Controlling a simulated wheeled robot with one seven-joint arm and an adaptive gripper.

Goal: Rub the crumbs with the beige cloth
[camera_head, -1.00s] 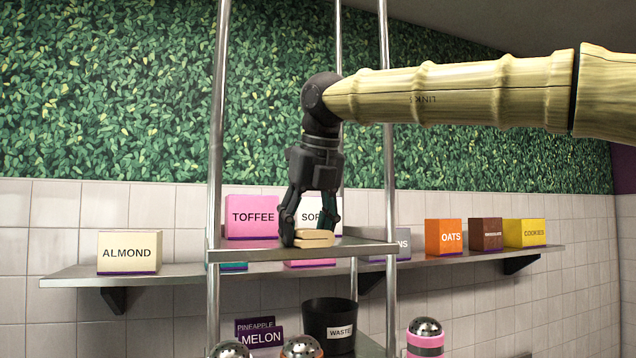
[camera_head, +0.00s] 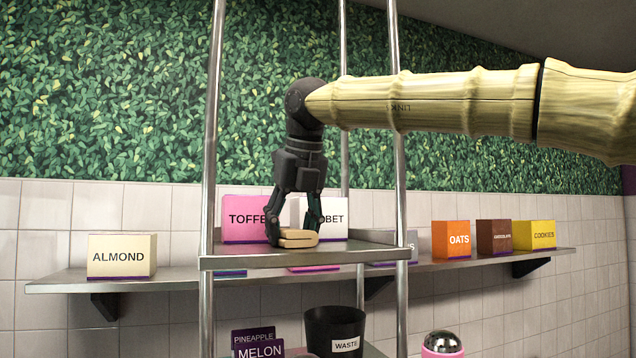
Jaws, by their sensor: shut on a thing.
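The beige cloth (camera_head: 298,239) is a small folded pad on the upper metal shelf of the rack (camera_head: 345,252). My gripper (camera_head: 296,230) points straight down over that shelf, with its black fingers closed around the cloth. The cloth appears to touch the shelf surface or sit just above it; I cannot tell which. No crumbs can be made out on the shelf.
Rack posts (camera_head: 399,150) stand close on both sides of my gripper. Behind it are a pink toffee box (camera_head: 243,204) and a white sorbet box (camera_head: 334,204). The wall shelf (camera_head: 190,282) holds an almond box (camera_head: 122,256) and an oats box (camera_head: 451,239). A black waste bin (camera_head: 334,325) is below.

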